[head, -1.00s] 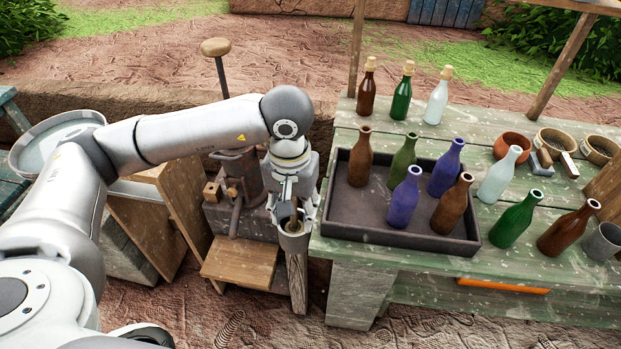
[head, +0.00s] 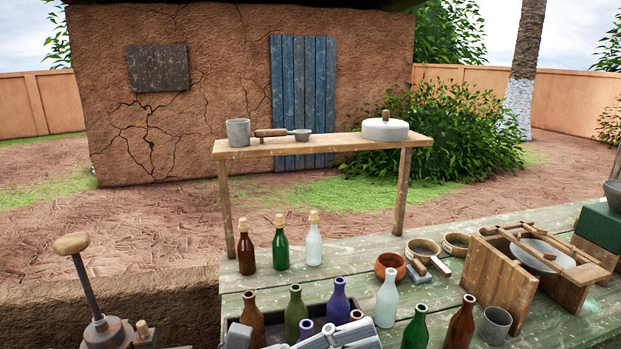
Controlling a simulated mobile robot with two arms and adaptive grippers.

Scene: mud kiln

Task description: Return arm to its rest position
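Light grey and white parts of my own arm or gripper (head: 345,333) show at the bottom edge, in front of the dark tray (head: 318,312). Most of them are cut off by the frame. I cannot tell whether the fingers are open or shut, or whether they hold anything. These parts overlap the lower bottles in the tray. The long left arm is not in view otherwise, and no right arm can be made out.
Brown, green and purple bottles stand in the tray. Corked bottles (head: 281,248) stand behind it. A white bottle (head: 387,298), green bottle (head: 416,328) and brown bottle (head: 460,322) stand right. A shelf (head: 330,143) spans above. A plunger-like tool (head: 78,262) stands left.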

